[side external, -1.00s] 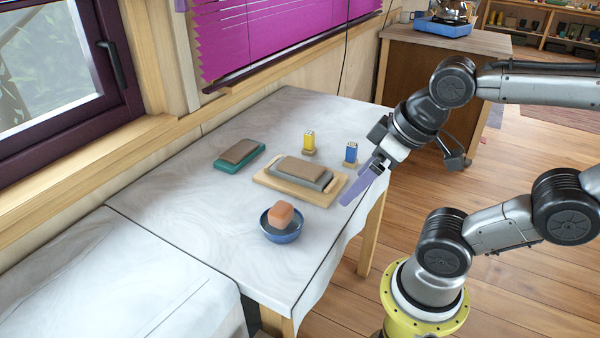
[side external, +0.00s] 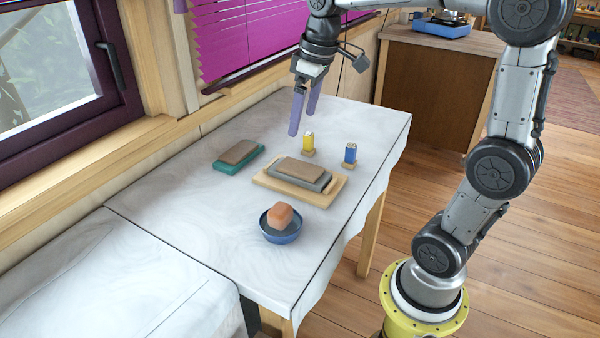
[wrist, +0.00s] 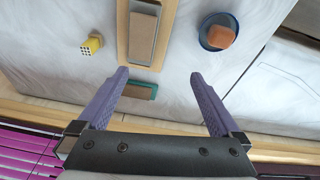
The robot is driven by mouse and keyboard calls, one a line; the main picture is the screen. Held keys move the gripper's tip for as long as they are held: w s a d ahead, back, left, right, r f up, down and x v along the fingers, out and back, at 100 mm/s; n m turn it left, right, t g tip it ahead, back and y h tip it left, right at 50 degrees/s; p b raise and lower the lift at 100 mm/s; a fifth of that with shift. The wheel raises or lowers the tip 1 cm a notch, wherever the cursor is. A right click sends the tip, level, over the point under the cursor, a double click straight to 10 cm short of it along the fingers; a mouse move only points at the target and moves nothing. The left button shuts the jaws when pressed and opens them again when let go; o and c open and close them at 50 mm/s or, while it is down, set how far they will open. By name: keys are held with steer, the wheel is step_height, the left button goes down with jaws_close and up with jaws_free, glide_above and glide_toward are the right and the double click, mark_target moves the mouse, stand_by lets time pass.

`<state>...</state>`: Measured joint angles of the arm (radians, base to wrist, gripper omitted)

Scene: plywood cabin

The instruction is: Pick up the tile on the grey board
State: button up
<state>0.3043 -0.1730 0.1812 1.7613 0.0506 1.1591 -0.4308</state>
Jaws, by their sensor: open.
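A brown tile (side external: 299,169) lies flat on the grey board (side external: 318,184), which sits on a pale wooden tray (side external: 272,184) near the middle of the table. In the wrist view the tile (wrist: 141,38) shows at the top, with a strip of the grey board (wrist: 147,7) beyond it. My gripper (side external: 302,124) is open and empty, pointing down above the table, behind the tray and nearer the window wall. In the wrist view its purple fingers (wrist: 159,75) are wide apart, with nothing between them.
A second brown tile (side external: 239,151) lies on a teal board (side external: 226,166) left of the tray. A yellow block (side external: 308,141) and a blue block (side external: 350,153) stand behind it. A blue bowl (side external: 281,236) holding an orange-brown lump (side external: 280,215) is in front. The table's left part is clear.

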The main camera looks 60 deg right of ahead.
steer(key=w+d+f+m+g, duration=0.1)
steer(key=w+d+f, duration=0.1)
steer(key=d+f, duration=0.2)
glide_above(300, 167)
steer(key=s, duration=0.1)
step_height(300, 167, down, 8)
steer(key=shift+a+f, duration=0.1)
steer(key=shift+f, duration=0.05)
steer(key=shift+w+f, duration=0.2)
steer(key=shift+f, duration=1.1)
steer(key=shift+w+f, duration=0.2)
steer(key=shift+f, duration=1.1)
steer(key=c, duration=1.3)
steer(key=shift+r, duration=0.1)
steer(key=shift+c, duration=0.5)
steer(key=shift+r, duration=0.1)
